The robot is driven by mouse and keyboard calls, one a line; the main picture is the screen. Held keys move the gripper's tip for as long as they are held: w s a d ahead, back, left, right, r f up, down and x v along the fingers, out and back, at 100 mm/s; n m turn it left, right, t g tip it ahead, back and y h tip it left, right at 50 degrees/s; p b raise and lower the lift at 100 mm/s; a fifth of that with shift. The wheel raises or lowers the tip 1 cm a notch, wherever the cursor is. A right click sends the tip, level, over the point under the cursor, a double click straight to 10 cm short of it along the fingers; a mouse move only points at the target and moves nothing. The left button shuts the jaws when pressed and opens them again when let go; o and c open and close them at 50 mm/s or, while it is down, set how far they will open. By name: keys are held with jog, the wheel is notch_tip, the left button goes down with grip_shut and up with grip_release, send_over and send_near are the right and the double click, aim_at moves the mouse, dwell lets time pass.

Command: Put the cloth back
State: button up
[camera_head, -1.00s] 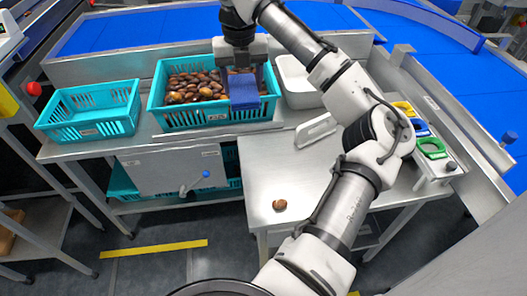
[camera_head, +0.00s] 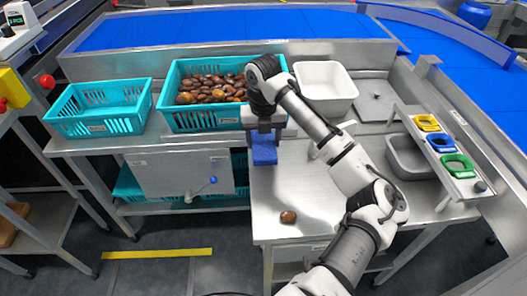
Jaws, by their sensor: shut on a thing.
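The blue cloth (camera_head: 264,152) hangs from my gripper (camera_head: 264,134), which is shut on its upper edge. The cloth is over the left part of the steel table (camera_head: 310,208), in front of the full teal crate. I cannot tell whether its lower edge touches the table. My gripper points down, and my arm reaches in from the lower right.
The teal crate of dates (camera_head: 212,118) stands behind the cloth, with an empty teal crate (camera_head: 100,122) to its left. A white bin (camera_head: 340,92) and a grey tub (camera_head: 404,162) stand on the right. A single date (camera_head: 288,217) lies near the table's front. The table's middle is bare.

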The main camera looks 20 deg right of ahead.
aim_at(263, 153)
jog(key=shift+f+p, duration=0.3)
jog(key=shift+f, duration=2.4)
jog(key=shift+f, duration=0.2)
jog(key=o, duration=0.9)
jog(key=shift+o, duration=0.2)
